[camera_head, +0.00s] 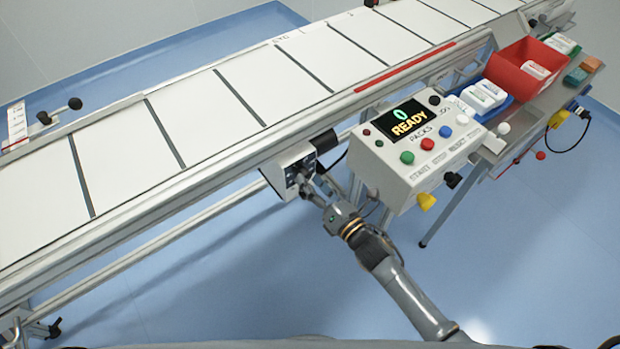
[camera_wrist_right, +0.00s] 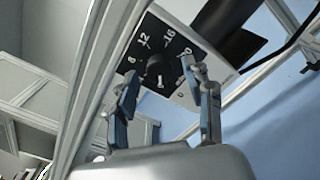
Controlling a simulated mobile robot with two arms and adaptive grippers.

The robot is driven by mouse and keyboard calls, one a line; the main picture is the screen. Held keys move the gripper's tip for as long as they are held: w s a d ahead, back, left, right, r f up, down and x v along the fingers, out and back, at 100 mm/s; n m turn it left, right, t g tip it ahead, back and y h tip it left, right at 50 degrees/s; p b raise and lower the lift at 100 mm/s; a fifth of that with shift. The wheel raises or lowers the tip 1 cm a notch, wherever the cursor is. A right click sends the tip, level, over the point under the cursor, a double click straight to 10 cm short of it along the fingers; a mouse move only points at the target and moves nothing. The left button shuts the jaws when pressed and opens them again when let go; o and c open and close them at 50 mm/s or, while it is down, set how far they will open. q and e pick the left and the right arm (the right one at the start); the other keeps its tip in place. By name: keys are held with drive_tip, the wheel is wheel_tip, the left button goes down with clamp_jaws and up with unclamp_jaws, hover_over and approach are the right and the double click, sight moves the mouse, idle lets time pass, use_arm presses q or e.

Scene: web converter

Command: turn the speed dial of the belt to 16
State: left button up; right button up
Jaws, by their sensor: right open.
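The speed dial (camera_wrist_right: 158,69) is a black round knob on a black scale plate, with 8, 12, 16 and 20 legible around it. In the head view its white control box (camera_head: 283,165) hangs under the near rail of the belt. My right gripper (camera_head: 306,186) is at the front of this box and hides most of the dial there. In the right wrist view the gripper (camera_wrist_right: 160,77) is open, with one finger on either side of the knob. I cannot tell whether the fingers touch it. The knob's exact setting is unclear. My left gripper is not in view.
The white belt (camera_head: 210,110) runs diagonally above the box. Right of the box, a control panel (camera_head: 400,170) with coloured buttons shows "0 READY". A red bin (camera_head: 507,75) and white packs (camera_head: 483,95) stand beyond it. A dark cylinder (camera_wrist_right: 235,25) sits close beside the dial plate.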

drive_tip(key=shift+w+a, duration=0.4)
drive_tip(key=shift+w, duration=0.1)
clamp_jaws()
